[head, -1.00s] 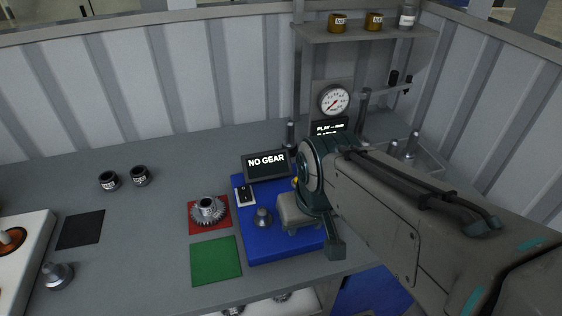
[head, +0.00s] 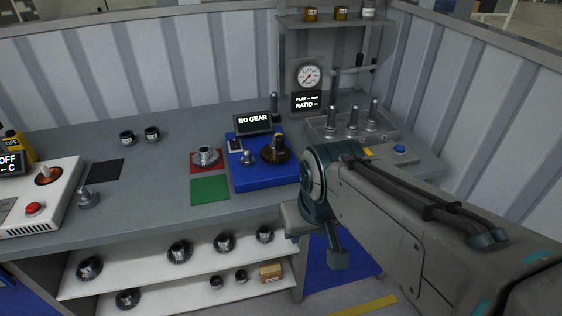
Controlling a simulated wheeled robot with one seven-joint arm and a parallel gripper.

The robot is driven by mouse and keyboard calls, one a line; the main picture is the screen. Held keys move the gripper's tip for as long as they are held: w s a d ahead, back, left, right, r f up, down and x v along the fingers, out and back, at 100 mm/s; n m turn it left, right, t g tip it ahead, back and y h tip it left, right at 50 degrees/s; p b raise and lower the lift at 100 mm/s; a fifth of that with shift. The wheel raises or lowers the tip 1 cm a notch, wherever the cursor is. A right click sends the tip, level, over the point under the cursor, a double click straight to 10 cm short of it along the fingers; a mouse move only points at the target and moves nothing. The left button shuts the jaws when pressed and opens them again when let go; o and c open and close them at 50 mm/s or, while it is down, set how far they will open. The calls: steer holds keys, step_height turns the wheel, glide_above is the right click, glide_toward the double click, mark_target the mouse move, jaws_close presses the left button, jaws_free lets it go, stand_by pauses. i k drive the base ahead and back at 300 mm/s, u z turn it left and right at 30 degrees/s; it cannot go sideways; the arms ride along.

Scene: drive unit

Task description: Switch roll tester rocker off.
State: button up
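The roll tester is a blue box (head: 262,181) on the bench, with a tilted display (head: 254,122) reading "NO GEAR". Its small black-and-white rocker (head: 235,146) sits at the tester's back left, below the display. Which way it is tipped is too small to tell. A grey spindle and a dark gear-like part with a brass-coloured post (head: 276,150) stand on the blue top. My gripper (head: 296,218) is in front of the bench edge, to the right of and nearer than the rocker, apart from it. Its fingers are not clear.
A red pad with a gear (head: 206,156) and a green pad (head: 210,190) lie left of the tester. A gauge (head: 308,75) and a tray of upright pins (head: 352,125) stand behind and right. Shelves with gears (head: 180,250) are below the bench.

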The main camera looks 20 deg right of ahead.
mark_target(234, 144)
steer(key=z, duration=0.35)
steer(key=i, duration=0.95)
steer(key=u, duration=0.35)
